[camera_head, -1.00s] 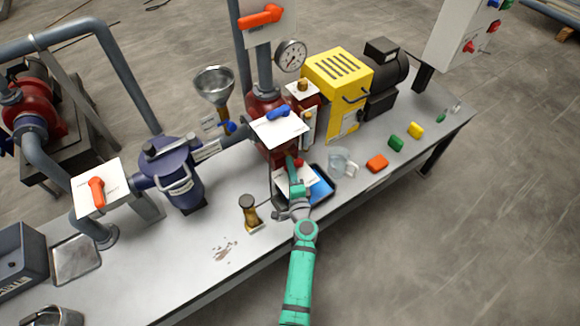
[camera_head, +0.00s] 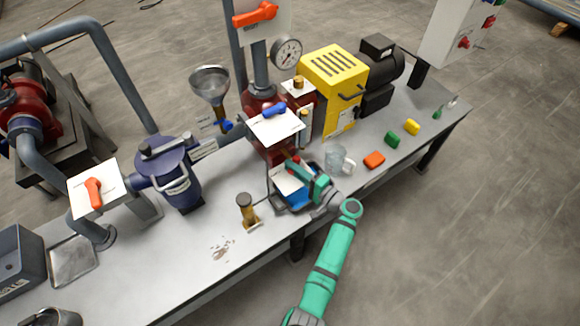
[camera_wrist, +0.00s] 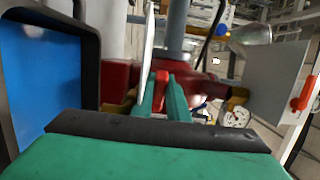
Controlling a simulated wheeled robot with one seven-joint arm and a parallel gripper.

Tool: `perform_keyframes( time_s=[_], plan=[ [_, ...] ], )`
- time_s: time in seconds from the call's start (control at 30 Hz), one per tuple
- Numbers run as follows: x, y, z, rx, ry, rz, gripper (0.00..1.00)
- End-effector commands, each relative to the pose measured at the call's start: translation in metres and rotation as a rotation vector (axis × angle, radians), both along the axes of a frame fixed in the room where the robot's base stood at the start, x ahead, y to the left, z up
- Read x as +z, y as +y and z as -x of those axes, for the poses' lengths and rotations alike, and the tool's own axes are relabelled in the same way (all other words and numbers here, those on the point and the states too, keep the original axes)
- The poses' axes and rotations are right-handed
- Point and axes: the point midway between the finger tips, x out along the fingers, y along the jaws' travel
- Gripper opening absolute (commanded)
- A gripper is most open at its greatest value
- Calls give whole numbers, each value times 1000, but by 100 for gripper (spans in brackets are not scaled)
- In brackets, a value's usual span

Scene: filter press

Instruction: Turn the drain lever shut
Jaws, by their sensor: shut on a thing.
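The drain lever shows as a red handle (camera_wrist: 160,88) between my green fingers in the wrist view. In the head view only a small red bit (camera_head: 295,158) shows by my fingertips; the rest is hidden. My gripper (camera_head: 291,164) is shut on it, reaching in from the right, low at the front of the red pump body (camera_head: 274,150). A white plate (camera_head: 287,183) lies beside and partly behind my fingers. It shows edge-on in the wrist view (camera_wrist: 148,45).
A blue tray or screen with a dark frame (camera_wrist: 42,75) is close on the left. A clear jug (camera_head: 336,159) stands right of my gripper, and a brass-coloured post (camera_head: 246,208) stands left. Orange, green and yellow blocks lie farther right.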

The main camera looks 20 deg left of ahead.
Motion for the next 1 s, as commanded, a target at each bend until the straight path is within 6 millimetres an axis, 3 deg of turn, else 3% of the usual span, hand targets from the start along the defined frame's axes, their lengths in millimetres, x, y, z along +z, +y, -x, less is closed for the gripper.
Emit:
perform_keyframes(
  time_s=[0.4, 1.0],
  plan=[
    [1, -13, -4, 291, 1, 0, 0],
    [2, -19, -6, 480, -1, 0, 0]
  ],
)
